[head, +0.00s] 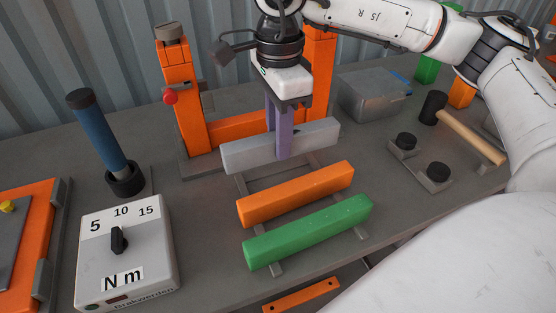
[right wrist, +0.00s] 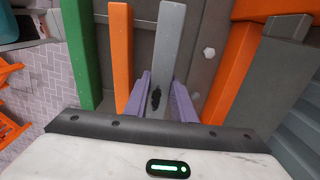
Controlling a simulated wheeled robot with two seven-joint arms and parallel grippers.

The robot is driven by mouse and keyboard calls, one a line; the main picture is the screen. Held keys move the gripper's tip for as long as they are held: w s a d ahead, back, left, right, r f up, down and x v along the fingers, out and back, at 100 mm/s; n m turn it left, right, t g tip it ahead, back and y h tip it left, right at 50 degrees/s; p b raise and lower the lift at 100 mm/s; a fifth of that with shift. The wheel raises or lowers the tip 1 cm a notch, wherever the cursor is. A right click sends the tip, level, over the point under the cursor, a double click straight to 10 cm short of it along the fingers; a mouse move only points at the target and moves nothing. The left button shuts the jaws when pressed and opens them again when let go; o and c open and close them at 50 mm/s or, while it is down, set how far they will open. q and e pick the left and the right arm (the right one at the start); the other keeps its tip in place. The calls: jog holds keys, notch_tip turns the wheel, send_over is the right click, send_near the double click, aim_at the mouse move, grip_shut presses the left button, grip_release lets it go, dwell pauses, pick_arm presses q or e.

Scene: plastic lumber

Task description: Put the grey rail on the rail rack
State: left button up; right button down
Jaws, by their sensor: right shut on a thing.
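The grey rail (head: 242,154) is behind the orange and green rails, roughly parallel to them. My right gripper (head: 278,145) comes down from above with its purple fingers shut on the rail near its middle. The right wrist view also shows the grey rail (right wrist: 172,35) between the fingers (right wrist: 162,88). The rail rack (head: 276,269) looks like two thin grey bars on the bench. Their far ends run to the grey rail; I cannot tell whether the rail touches them. My left gripper is not in view.
An orange rail (head: 297,194) and a green rail (head: 308,232) lie across the rack bars. An orange frame (head: 184,95) stands close behind the grey rail. A torque box (head: 126,252) is at left; a grey box (head: 373,95) and a mallet (head: 465,135) are at right.

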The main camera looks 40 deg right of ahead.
jog(key=shift+f, duration=3)
jog(key=c, duration=1.5)
grip_release()
jog(key=shift+r, duration=0.1)
notch_tip(320, 180, up, 12)
jog(key=shift+r, duration=0.15)
